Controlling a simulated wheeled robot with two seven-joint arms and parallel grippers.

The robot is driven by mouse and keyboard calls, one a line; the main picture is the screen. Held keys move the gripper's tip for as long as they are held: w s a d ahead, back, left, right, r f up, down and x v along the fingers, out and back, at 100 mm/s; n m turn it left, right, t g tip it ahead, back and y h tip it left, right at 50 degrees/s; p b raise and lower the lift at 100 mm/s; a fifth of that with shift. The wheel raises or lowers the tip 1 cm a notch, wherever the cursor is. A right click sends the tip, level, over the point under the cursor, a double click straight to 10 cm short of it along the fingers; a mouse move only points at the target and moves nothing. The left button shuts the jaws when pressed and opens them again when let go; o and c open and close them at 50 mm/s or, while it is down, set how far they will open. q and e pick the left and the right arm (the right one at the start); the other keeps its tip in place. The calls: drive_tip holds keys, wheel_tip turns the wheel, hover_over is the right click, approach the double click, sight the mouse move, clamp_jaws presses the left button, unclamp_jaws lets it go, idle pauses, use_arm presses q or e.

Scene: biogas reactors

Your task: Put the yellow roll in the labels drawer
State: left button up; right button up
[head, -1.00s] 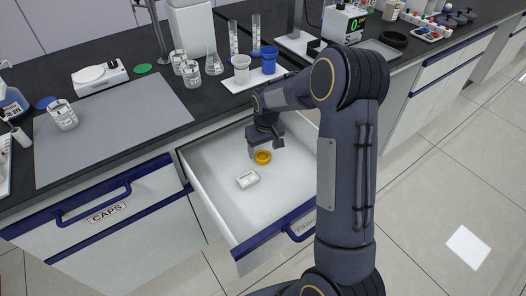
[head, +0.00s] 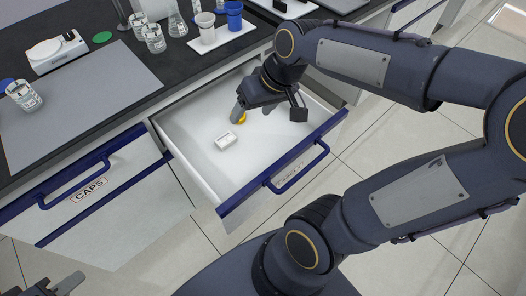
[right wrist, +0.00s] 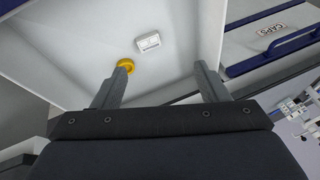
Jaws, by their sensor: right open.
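The yellow roll (head: 242,118) lies on the floor of the open white drawer (head: 187,126), partly hidden by my right gripper. It also shows in the right wrist view (right wrist: 127,66), beside the tip of one finger. The drawer's front carries a tag (head: 290,178) whose text I cannot read clearly. My right gripper (head: 254,110) reaches down into the drawer above the roll; its fingers are spread, with nothing between them (right wrist: 160,84). My left gripper (head: 55,284) is only partly in view at the bottom left corner, away from the drawer.
A small white box (head: 226,141) lies in the drawer near the roll. The shut CAPS drawer (head: 105,205) is to the left. On the dark bench above stand beakers (head: 154,38), a blue cup (head: 234,15) and a grey mat (head: 85,95).

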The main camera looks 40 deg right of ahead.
drive_tip(key=s+a+f+t+y, duration=0.1)
drive_tip(key=s+a, duration=0.4)
drive_tip(key=s, duration=0.5)
drive_tip(key=shift+s+a+f+t, duration=0.15)
drive_tip(key=shift+s+f+t, duration=0.15)
drive_tip(key=shift+s+f, duration=0.05)
